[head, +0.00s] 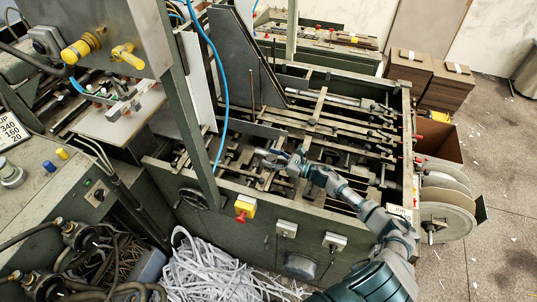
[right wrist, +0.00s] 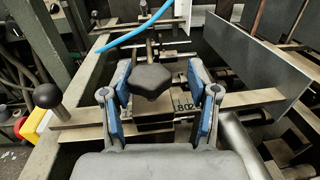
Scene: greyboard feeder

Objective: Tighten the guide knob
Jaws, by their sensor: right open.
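A black lobed knob (right wrist: 152,80) sits on a metal block marked with digits, on a flat crossbar (right wrist: 75,136), in the right wrist view. My right gripper (right wrist: 160,102) is open, with one blue-padded finger on each side of the knob. Gaps show between the knob and both fingers, so it is not gripped. In the head view my right gripper (head: 279,160) is over the machine bed, reached from the lower right; the knob is too small to make out there. My left gripper is in neither view.
A black ball knob (right wrist: 47,95) stands on a post left of the gripper. A grey upright plate (right wrist: 250,65) is to the right. A blue hose (head: 222,85) hangs near the work area. The green machine frame (head: 300,210) borders the bed of bars and rods.

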